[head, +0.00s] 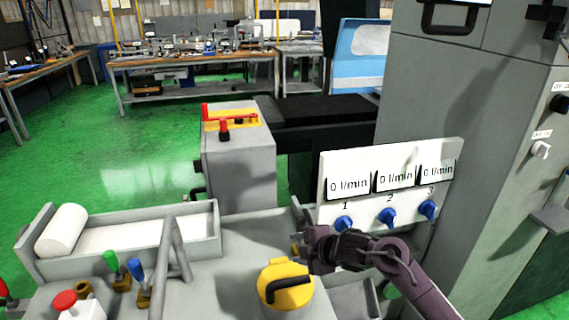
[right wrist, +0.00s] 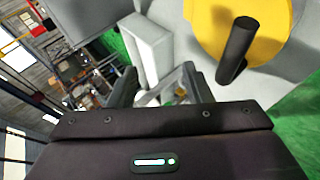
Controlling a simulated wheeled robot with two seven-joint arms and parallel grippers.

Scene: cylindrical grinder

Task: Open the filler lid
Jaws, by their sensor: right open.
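The filler lid (head: 272,276) is a round yellow cap with a black bar handle (head: 291,290). It sits level on the grey machine top in the lower middle of the head view. In the right wrist view the yellow lid (right wrist: 208,38) and its black handle (right wrist: 238,50) fill the upper right. My right gripper (head: 303,252) is open and empty, just behind and right of the lid, apart from the handle. Its two fingers (right wrist: 158,88) show in the right wrist view, left of the handle with nothing between them. My left gripper is not in view.
A white panel (head: 328,212) with flow readouts and blue knobs stands right behind my right gripper. A grey tray with a white roll (head: 62,230), a bent grey bar (head: 171,250) and small coloured valves (head: 135,268) lie to the left. A tall grey cabinet (head: 470,110) bounds the right.

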